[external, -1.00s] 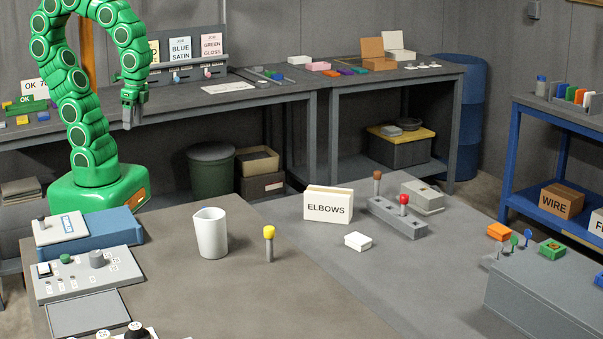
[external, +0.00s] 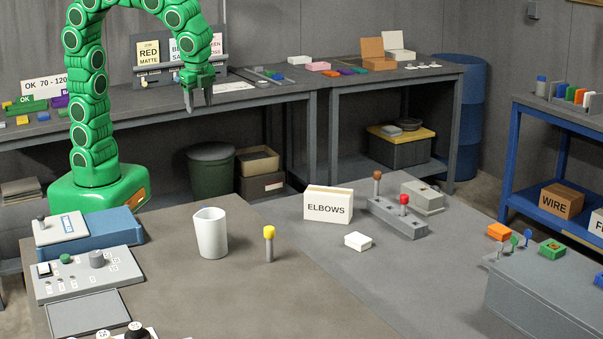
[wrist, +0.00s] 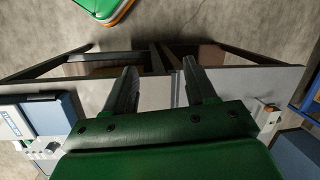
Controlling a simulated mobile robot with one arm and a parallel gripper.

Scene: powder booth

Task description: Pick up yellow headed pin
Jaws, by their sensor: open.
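The yellow headed pin (external: 269,242) stands upright on the near brown-grey table, with a yellow head on a grey shaft. It is just right of a white cup (external: 211,233). My gripper (external: 199,108) hangs fingers-down, open and empty, well above and behind the pin in the external view. In the wrist view my gripper (wrist: 165,90) shows its two grey fingers spread apart with nothing between them. I cannot make out the pin in the wrist view.
Right of the pin are a white ELBOWS box (external: 328,205), a small white box (external: 358,241) and a grey block (external: 398,219) holding a brown and a red headed pin. A control panel (external: 88,275) lies left. Table around the yellow pin is clear.

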